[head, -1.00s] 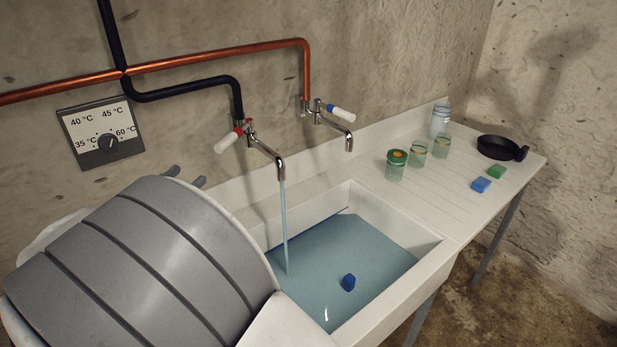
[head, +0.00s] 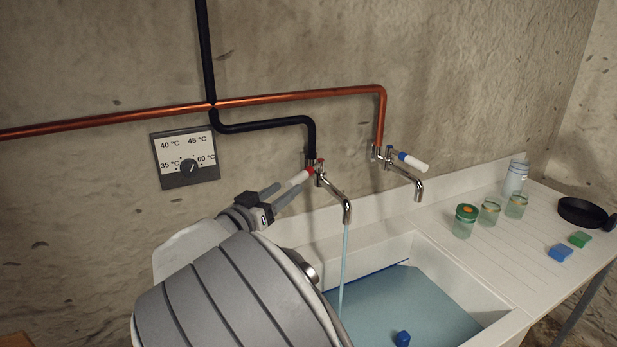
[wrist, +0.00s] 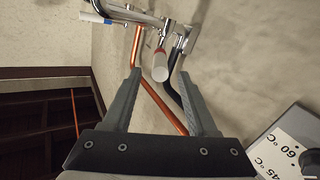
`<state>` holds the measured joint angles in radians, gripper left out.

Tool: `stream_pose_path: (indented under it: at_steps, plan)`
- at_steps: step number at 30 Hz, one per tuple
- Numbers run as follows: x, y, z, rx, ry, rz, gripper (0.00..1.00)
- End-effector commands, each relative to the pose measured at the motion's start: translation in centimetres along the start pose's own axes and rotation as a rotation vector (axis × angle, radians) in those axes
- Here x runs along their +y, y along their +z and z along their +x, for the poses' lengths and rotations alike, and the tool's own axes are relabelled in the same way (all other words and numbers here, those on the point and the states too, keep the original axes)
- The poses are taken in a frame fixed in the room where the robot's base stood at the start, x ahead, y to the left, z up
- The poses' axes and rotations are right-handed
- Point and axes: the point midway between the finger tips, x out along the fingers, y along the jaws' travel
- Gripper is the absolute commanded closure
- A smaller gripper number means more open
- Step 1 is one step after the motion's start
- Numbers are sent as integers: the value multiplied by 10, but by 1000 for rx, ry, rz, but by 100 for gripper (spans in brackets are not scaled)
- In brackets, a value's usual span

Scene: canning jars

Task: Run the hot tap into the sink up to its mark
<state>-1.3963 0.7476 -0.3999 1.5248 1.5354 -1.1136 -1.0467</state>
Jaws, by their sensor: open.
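The red-collared tap (head: 333,195) runs a thin stream of water (head: 343,265) into the white sink (head: 470,281). Its white lever (head: 297,179) points left; it also shows in the wrist view (wrist: 160,66). Blue-green water (head: 385,310) stands in the sink, with a dark blue line (head: 370,275) on the back wall at the water's edge. My gripper (head: 289,190) is open at the lever's left end. In the wrist view my fingers (wrist: 160,85) lie either side of the lever's end; I cannot tell whether they touch it. My arm hides the sink's left part.
A blue-collared tap (head: 405,176) is to the right, without visible flow. A dial (head: 188,168) hangs on the wall. A blue block (head: 402,339) is in the sink. Jars (head: 490,211), sponges (head: 560,253) and a black pan (head: 583,213) stand on the drainer.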

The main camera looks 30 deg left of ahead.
Motion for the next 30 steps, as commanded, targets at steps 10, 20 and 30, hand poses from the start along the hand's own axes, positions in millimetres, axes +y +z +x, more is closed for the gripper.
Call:
stream_pose_path:
  at_steps: [10, 20, 30]
  plan:
    - [0, 0, 63, 1, 1, 1, 42]
    - [0, 0, 77, 0, -1, 1, 42]
    - [0, 0, 76, 0, -1, 1, 78]
